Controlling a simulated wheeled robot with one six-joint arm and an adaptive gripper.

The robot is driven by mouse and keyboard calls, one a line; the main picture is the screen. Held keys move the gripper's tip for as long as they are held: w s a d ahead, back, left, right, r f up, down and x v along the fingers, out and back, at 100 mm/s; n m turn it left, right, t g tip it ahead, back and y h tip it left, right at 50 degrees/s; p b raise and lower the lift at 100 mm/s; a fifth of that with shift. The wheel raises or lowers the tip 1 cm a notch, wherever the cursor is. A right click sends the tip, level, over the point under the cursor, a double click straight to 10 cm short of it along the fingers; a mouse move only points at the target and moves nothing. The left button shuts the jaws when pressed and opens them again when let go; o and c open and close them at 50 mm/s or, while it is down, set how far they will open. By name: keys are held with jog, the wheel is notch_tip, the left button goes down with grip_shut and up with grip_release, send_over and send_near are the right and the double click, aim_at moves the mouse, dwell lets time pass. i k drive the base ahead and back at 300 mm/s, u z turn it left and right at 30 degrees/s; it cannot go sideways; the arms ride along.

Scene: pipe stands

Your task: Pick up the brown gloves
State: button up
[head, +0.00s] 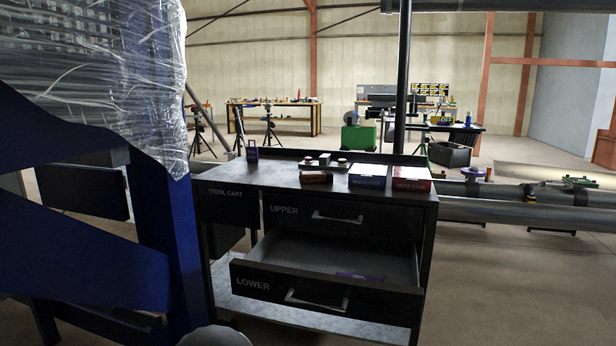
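I cannot make out anything that is clearly a pair of brown gloves. A small reddish-brown item (316,177) lies on top of the black tool cart (270,172), near the front edge; it is too small to tell what it is. The cart's lower drawer (330,296) is pulled open, and its upper drawer (300,215) is shut. A small purple item (358,277) shows inside the open drawer; the front panel partly hides the drawer's inside. My gripper is not in view.
A blue box (367,176) and a red box (411,179) stand on the cart's right side. A blue frame with plastic-wrapped load (150,70) blocks the left. Large pipes (520,212) run at right. Floor is clear at lower right.

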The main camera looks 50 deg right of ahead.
aim_at(305, 177)
jog(key=z, duration=0.3)
jog(key=i, duration=1.05)
jog(key=z, duration=0.6)
